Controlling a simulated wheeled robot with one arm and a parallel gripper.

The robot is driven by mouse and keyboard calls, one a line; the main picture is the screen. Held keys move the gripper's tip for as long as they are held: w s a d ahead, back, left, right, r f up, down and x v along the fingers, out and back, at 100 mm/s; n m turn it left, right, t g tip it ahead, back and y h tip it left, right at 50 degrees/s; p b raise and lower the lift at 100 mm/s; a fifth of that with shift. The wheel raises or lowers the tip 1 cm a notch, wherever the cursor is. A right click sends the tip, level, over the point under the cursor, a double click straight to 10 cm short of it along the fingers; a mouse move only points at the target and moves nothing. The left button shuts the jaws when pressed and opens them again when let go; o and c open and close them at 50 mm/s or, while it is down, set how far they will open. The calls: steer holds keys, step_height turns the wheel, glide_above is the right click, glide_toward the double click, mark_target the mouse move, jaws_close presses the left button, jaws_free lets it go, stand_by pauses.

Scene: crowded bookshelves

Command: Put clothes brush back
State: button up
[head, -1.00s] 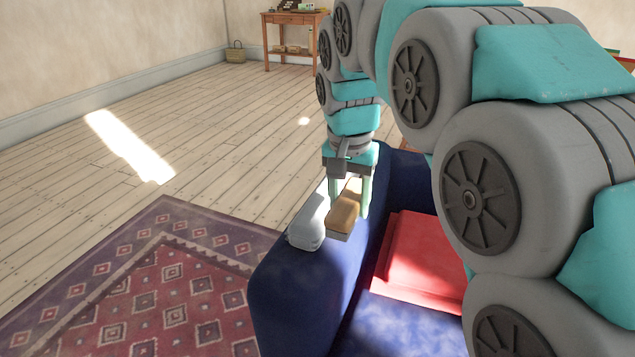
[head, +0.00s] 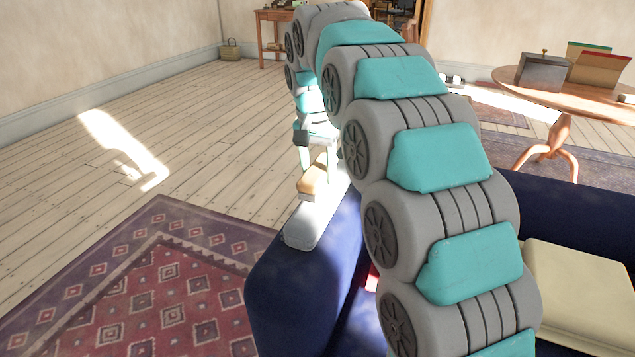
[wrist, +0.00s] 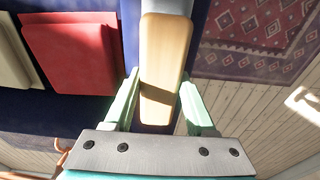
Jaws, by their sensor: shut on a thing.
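The clothes brush (head: 313,180), with a tan wooden back, is in my gripper (head: 316,160). The wrist view shows the brush (wrist: 164,55) between the two pale green fingers (wrist: 160,85), which are shut on it. In the head view the brush is at the far end of a pale grey rounded object (head: 308,228) lying on the blue sofa arm (head: 290,295). The brush appears raised; I cannot tell whether it clears the grey object.
A red cushion-like block (wrist: 75,50) and a cream one (head: 582,285) lie on the sofa. A round wooden table (head: 590,98) with boxes stands at right. A patterned rug (head: 150,290) and open plank floor (head: 190,130) lie left. My arm hides much of the sofa.

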mark_target(315, 170)
steer(key=shift+w, duration=0.1)
steer(key=shift+w+a+f, duration=0.1)
steer(key=shift+f, duration=1.7)
steer(key=o, duration=1.3)
steer(key=shift+f, duration=0.1)
steer(key=r, duration=0.4)
steer(key=s+r, duration=0.1)
steer(key=r, duration=0.7)
steer(key=shift+s+a+r, duration=0.1)
steer(key=shift+s+a, duration=0.1)
steer(key=shift+a, duration=0.05)
